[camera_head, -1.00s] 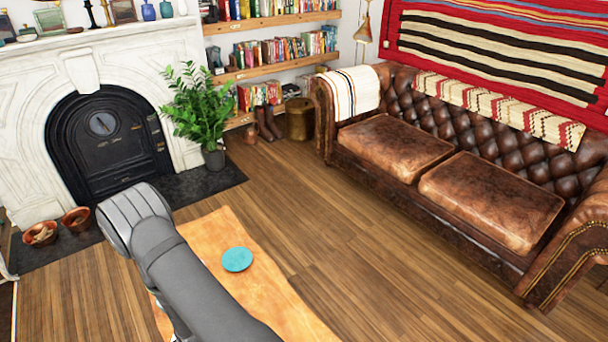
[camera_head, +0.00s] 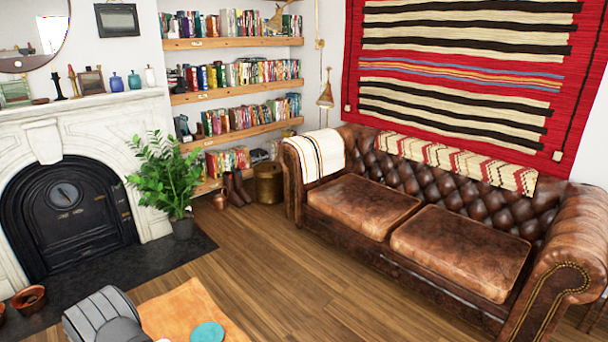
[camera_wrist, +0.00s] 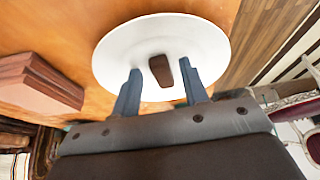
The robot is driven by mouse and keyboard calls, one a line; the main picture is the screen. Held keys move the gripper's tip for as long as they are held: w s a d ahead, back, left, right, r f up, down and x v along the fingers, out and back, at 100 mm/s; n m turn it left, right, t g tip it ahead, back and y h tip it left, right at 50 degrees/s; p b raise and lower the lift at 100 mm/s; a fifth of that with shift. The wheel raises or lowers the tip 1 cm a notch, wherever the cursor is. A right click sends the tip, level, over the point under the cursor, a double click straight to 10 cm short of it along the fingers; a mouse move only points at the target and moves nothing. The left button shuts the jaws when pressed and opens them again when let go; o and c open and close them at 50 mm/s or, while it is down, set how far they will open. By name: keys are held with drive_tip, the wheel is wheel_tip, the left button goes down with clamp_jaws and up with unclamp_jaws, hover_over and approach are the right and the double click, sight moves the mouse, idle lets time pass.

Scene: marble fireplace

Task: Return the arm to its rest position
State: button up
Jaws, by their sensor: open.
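My gripper (camera_wrist: 163,92) shows in the wrist view with its two blue-grey fingers apart, open. Beyond the fingertips is a round white plate (camera_wrist: 125,50) on an orange surface (camera_wrist: 60,25). A small dark brown block (camera_wrist: 161,71) lies on the plate, seen between the fingers and apart from them. In the head view my arm (camera_head: 103,318) shows at the bottom left; the gripper itself is out of that view. A turquoise disc (camera_head: 207,332) lies on the orange surface beside the arm.
A brown box-like stack (camera_wrist: 40,85) stands left of the plate in the wrist view. In the head view, a leather sofa (camera_head: 460,255) is at right, a black fireplace (camera_head: 70,225) at left, and a potted plant (camera_head: 168,180) beside it. The wooden floor (camera_head: 270,265) between is clear.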

drive_tip(key=v, duration=1.2)
drive_tip(key=x, duration=1.2)
drive_tip(key=shift+f, duration=0.35)
wheel_tip(320, 180, up, 4)
drive_tip(key=shift+r, duration=0.25)
drive_tip(key=w+d+r, duration=0.5)
drive_tip(key=d+r, duration=0.2)
drive_tip(key=d, duration=0.3)
drive_tip(key=shift+m, duration=0.6)
drive_tip(key=w+a+f, duration=0.1)
drive_tip(key=w+a, duration=0.2)
drive_tip(key=a, duration=0.2)
drive_tip(key=w+a+f, duration=0.2)
drive_tip(key=w+a, duration=0.2)
drive_tip(key=a, duration=0.1)
drive_tip(key=w+a+f, duration=0.2)
drive_tip(key=w+a, duration=0.1)
drive_tip(key=a, duration=0.1)
drive_tip(key=shift+w+a+f, duration=0.25)
drive_tip(key=shift+w+a, duration=0.1)
drive_tip(key=shift+a, duration=0.05)
drive_tip(key=shift+f, duration=0.45)
